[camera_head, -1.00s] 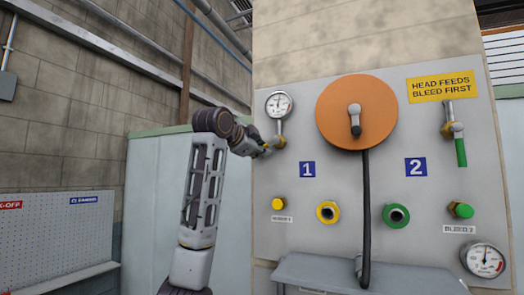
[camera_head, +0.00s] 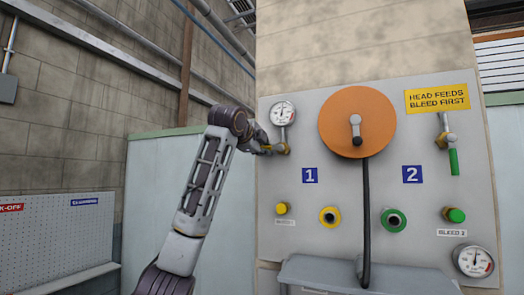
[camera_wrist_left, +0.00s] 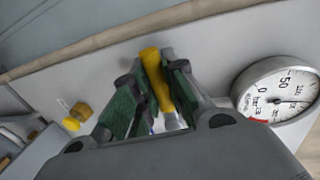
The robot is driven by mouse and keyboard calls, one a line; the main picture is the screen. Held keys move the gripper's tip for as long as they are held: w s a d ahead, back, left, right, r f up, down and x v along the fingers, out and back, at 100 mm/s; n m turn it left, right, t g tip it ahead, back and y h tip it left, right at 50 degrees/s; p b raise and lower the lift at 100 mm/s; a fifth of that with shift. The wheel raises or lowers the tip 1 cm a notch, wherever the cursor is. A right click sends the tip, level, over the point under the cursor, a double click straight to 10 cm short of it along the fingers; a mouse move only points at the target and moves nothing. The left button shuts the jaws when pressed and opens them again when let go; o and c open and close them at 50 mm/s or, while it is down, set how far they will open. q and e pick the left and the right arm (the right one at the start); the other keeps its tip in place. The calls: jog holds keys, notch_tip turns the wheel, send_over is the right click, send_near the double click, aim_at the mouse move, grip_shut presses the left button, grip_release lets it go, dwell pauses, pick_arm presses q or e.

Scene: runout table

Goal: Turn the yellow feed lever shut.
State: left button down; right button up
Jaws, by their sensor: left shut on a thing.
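The yellow feed lever (camera_head: 268,149) sticks out to the left of its brass valve, under the upper left gauge on the panel. It lies about level in the head view, and my gripper partly hides it. My left gripper (camera_head: 261,145) reaches it from the left. In the left wrist view, the yellow lever (camera_wrist_left: 155,76) lies between the green pads of my left gripper (camera_wrist_left: 152,95), which is shut on it. My right gripper is not in view.
The upper left gauge (camera_head: 282,112) is close above the lever. An orange disc (camera_head: 345,105) with a black hose (camera_head: 367,210) is to the right. A green lever (camera_head: 454,162) hangs down at the far right. A yellow knob (camera_head: 281,208) sits below. A grey ledge (camera_head: 325,270) juts out underneath.

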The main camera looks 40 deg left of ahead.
pick_arm(q)
jog(key=c, duration=1.4)
grip_release()
jog(key=shift+d, duration=0.1)
jog(key=shift+c, duration=0.2)
jog(key=shift+s, duration=0.15)
jog(key=v, duration=1.1)
jog(key=shift+s+r, duration=0.2)
jog(key=shift+s, duration=0.15)
jog(key=shift+d, duration=0.1)
